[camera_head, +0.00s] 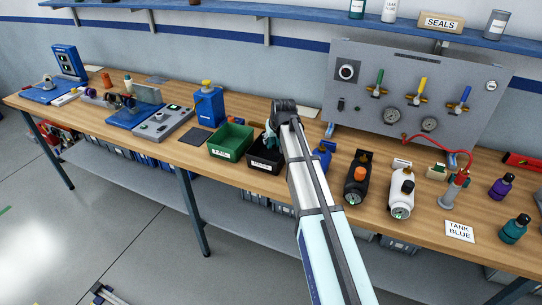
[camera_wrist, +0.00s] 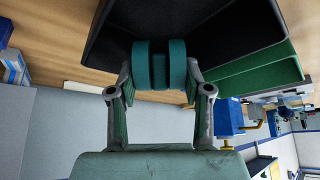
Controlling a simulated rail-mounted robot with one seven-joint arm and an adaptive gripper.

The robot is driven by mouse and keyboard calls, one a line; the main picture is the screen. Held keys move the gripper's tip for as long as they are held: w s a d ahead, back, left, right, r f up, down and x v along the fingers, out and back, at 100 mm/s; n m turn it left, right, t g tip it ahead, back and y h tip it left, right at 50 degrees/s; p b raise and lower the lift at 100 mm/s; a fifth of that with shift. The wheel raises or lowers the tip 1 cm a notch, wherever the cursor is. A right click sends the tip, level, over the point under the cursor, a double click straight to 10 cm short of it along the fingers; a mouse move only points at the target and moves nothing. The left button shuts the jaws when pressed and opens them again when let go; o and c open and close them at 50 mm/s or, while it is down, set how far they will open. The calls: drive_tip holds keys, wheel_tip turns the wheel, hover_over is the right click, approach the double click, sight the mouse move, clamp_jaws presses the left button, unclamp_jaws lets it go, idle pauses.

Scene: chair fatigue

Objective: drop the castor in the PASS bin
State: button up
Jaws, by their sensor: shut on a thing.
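My gripper (camera_wrist: 160,88) is shut on a dark teal castor (camera_wrist: 153,64) with two wheels side by side. In the wrist view the castor shows against the dark inside of a black bin (camera_wrist: 205,25); the green bin (camera_wrist: 285,68) is beside it. In the head view a green bin (camera_head: 231,141) and a black bin (camera_head: 265,167) stand side by side on the bench, each with a white front label too small to read surely. My gripper (camera_head: 271,137) is at the black bin, partly hidden by my arm. I cannot tell how far into the bin the castor reaches.
A blue bottle with a yellow top (camera_head: 208,105) stands behind the green bin. A dark flat mat (camera_head: 195,136) lies left of it. Black (camera_head: 357,180) and white (camera_head: 402,193) canisters stand right of my arm. A grey gauge panel (camera_head: 420,95) stands behind them.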

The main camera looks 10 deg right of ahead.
drive_tip(key=o, duration=1.3)
drive_tip(key=shift+c, duration=0.2)
drive_tip(key=v, duration=1.2)
